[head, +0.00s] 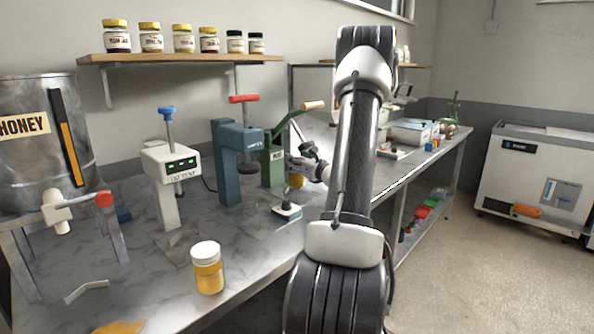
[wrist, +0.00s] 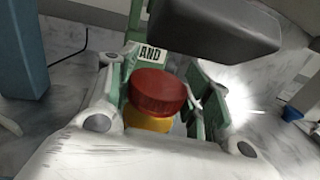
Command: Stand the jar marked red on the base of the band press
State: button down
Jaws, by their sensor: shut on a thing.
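The jar marked red has a red lid (wrist: 157,92) and a yellow body (wrist: 148,124), seen from above in the wrist view. My gripper (wrist: 155,104) is shut on it, one finger on each side. In the head view, my gripper (head: 308,166) is at the band press, and a bit of the yellow jar (head: 296,180) shows below it. The band press (head: 271,168) is green with a wooden-tipped lever; its label (wrist: 150,54) shows just behind the lid in the wrist view. The press base is mostly hidden, so I cannot tell whether the jar touches it.
A dark block (wrist: 212,28) overhangs close to the jar in the wrist view. A blue press (head: 228,160) with a red handle and a white lid tester (head: 170,165) stand left. A white-lidded honey jar (head: 207,268) stands at the bench front. A small pad (head: 287,211) lies before the presses.

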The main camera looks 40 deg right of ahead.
jog(key=shift+w+f, duration=0.15)
jog(key=shift+f, duration=1.55)
jog(key=shift+f, duration=0.15)
jog(key=c, duration=0.6)
grip_release()
jog(key=shift+c, duration=0.2)
